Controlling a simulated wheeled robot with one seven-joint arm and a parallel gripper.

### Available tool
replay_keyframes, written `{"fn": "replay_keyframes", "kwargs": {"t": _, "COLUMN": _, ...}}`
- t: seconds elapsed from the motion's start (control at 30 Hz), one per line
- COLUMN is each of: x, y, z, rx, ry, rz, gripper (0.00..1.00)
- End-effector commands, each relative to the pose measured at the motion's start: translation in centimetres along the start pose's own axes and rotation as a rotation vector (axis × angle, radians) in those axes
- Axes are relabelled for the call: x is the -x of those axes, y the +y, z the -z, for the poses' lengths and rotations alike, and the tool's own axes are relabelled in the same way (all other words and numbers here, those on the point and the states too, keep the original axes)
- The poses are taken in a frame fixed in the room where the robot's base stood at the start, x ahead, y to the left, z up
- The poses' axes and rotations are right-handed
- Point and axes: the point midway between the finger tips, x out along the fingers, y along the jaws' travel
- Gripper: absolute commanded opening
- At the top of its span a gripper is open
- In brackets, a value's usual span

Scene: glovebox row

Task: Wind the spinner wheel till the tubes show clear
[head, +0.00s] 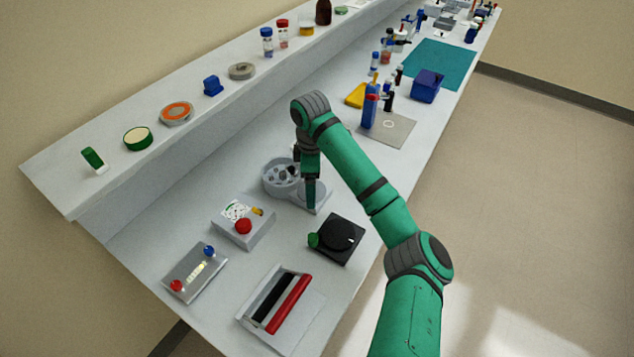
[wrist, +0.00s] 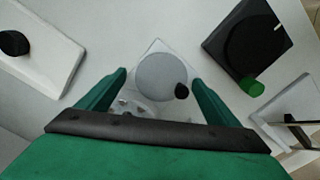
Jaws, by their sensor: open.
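The spinner (head: 281,177) is a grey round unit with several tubes in its bowl, on the bench in the head view. Its wheel is a grey disc (wrist: 157,76) with a black knob (wrist: 181,91) near its rim, on a pale base. In the wrist view the tubes (wrist: 132,106) show only partly, below the wheel. My gripper (head: 311,204) points down over the wheel side of the spinner and partly hides it. In the wrist view my gripper (wrist: 160,78) is open, with one finger on each side of the wheel and the knob nearer the right finger. Contact cannot be judged.
Close by stand a black box (head: 343,238) with a green knob and a box with a red knob (head: 245,224). A panel with red and blue knobs (head: 194,273) and a red-barred device (head: 286,304) lie nearer. A grey mat (head: 393,133) with bottles lies beyond.

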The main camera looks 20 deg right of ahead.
Motion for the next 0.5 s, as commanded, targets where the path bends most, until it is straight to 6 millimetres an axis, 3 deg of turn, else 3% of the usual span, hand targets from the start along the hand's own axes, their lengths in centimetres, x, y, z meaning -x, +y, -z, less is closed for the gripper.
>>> {"fn": "replay_keyframes", "kwargs": {"t": 0.23, "x": -0.1, "y": 0.1, "z": -0.6, "rx": -0.009, "ry": 0.0, "rz": 0.0, "gripper": 0.83}}
{"fn": "replay_keyframes", "kwargs": {"t": 0.4, "x": 0.0, "y": 0.1, "z": -1.0, "rx": -0.014, "ry": 0.0, "rz": 0.0, "gripper": 0.44}}
{"fn": "replay_keyframes", "kwargs": {"t": 0.5, "x": 0.0, "y": 0.4, "z": -1.6, "rx": -0.016, "ry": -0.001, "rz": -0.001, "gripper": 0.44}}
